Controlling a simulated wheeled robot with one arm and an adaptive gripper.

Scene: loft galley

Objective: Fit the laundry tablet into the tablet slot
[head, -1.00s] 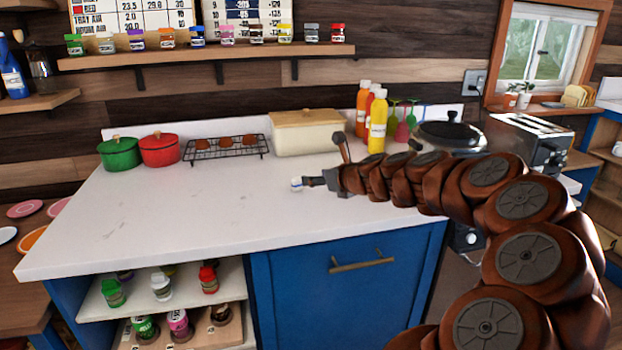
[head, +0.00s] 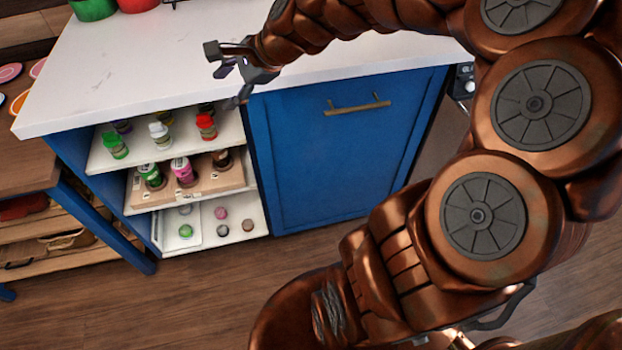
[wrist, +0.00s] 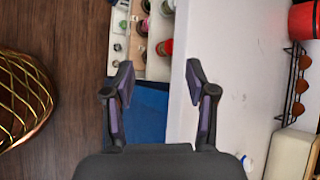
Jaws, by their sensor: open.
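My gripper (head: 224,75) is open and empty at the front edge of the counter, beside the open shelves. In the wrist view its two dark fingers (wrist: 158,76) stand apart, with the counter edge and blue cabinet behind them. In the head view my arm covers that part of the counter. I cannot make out a tablet slot in either view.
The white counter (head: 150,60) is mostly clear. Below it, the open shelves (head: 120,155) hold several small jars, with small round items on the lowest one. A blue cabinet door (head: 330,160) with a handle adjoins. A cream box (wrist: 290,152) and a wire rack (wrist: 288,85) stand further back.

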